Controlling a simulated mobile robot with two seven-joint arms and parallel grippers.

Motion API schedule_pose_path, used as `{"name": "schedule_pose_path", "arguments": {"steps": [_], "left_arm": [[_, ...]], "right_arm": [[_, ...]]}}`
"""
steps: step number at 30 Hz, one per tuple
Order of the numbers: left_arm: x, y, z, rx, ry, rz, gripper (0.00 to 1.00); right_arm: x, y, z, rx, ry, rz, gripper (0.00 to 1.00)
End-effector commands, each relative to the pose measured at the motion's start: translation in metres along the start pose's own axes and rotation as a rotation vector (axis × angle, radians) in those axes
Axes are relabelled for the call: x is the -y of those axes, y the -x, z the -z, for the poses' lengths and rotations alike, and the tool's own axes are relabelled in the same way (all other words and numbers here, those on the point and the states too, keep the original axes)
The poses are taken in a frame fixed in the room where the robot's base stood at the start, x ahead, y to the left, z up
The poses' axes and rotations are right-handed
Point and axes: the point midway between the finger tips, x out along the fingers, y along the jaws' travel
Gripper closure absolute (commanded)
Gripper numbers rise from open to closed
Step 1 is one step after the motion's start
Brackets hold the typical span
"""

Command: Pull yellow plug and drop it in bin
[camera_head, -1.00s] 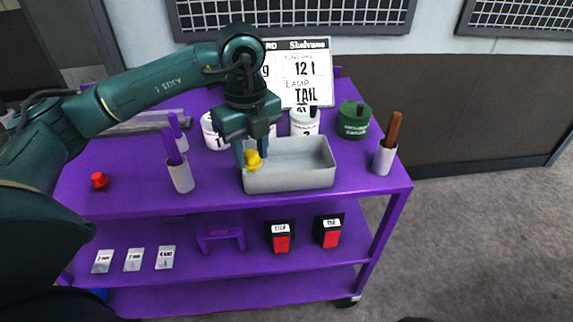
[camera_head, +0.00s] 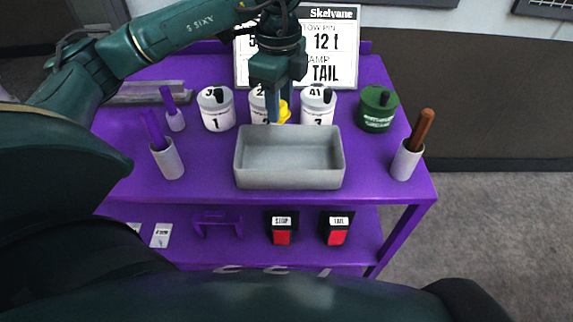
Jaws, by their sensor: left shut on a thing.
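The yellow plug (camera_head: 284,110) is between the fingers of my left gripper (camera_head: 279,112), which is shut on it. In the picture they overlap the middle white canister, numbered 2 (camera_head: 257,109), and hide part of it. I cannot tell whether the plug touches the canister. The grey bin (camera_head: 289,180) is open and empty, just in front of the gripper on the purple cart's top. My right gripper is not in view.
White canisters 1 (camera_head: 217,112) and 3 (camera_head: 318,108) flank the middle one; a green canister (camera_head: 377,112) stands right. A lettered sign board (camera_head: 335,72) stands behind. Cups with purple (camera_head: 170,163) and brown (camera_head: 407,160) handles stand either side of the bin.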

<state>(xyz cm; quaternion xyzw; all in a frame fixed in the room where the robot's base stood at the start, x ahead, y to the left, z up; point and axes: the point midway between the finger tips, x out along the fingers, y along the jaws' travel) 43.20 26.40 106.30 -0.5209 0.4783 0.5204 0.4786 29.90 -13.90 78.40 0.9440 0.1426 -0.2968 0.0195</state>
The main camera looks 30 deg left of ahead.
Motion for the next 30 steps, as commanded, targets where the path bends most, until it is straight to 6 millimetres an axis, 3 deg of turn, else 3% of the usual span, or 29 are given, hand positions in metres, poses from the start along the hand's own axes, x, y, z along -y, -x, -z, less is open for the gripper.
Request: {"name": "schedule_pose_path", "arguments": {"steps": [1,6,15,16,24,30], "left_arm": [[0.000,-0.012,0.000,0.001,0.000,-0.001,0.87],[0.000,-0.026,0.000,0.001,-0.001,-0.001,0.87],[0.000,-0.027,0.000,0.001,-0.001,-0.001,0.87],[0.000,-0.027,0.000,0.001,-0.001,-0.001,0.64],[0.000,-0.027,0.000,0.001,-0.001,-0.001,0.42],[0.000,-0.027,0.000,0.001,-0.001,-0.001,0.41]], "right_arm": [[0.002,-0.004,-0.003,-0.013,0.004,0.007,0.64],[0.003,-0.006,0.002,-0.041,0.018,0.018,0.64],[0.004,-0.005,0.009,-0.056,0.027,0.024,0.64],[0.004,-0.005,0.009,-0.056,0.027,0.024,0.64],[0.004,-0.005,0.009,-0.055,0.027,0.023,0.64],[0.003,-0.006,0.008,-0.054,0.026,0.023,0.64]]}}
